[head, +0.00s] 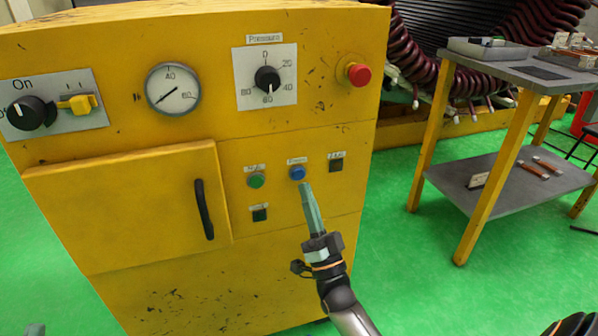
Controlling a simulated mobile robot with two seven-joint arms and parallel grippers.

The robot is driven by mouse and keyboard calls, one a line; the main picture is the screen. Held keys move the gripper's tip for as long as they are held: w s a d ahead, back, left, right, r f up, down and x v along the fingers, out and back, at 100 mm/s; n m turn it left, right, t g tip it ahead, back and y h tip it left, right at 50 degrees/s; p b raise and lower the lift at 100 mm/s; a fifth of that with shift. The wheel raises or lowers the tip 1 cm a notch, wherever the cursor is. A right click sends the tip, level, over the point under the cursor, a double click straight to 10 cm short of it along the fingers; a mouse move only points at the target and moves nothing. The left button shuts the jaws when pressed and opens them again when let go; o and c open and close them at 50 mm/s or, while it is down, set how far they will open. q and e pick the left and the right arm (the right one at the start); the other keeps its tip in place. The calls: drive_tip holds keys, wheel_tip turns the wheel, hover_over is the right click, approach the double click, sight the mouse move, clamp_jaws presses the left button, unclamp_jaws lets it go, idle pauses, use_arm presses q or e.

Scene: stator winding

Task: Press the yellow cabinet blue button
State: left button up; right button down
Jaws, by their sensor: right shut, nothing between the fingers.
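The yellow cabinet (300,235) fills the left and middle of the head view. Its blue button (297,173) sits on the lower front panel, under a small label. My right gripper (304,188) is shut and empty, with its fingertips just below the blue button in the picture. I cannot tell whether the tips touch the panel or the button. The blue button is fully visible. At the lower left edge a small grey-green tip (35,330) shows, perhaps part of my left gripper; its jaws cannot be made out.
A green button (256,181) is left of the blue one, with dark switches (260,214) (336,165) nearby. Above are a pressure dial (267,78), a gauge (173,89) and a red stop knob (358,74). A door handle (204,209) sticks out. A grey-topped table (520,70) stands right.

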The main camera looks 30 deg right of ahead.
use_arm(q)
drive_tip(key=shift+r+p, duration=0.6)
drive_tip(key=shift+r, duration=0.25)
use_arm(e)
drive_tip(key=shift+s+a, duration=0.2)
drive_tip(key=shift+s, duration=0.6)
drive_tip(key=shift+s+a, duration=0.2)
drive_tip(key=shift+s, duration=0.6)
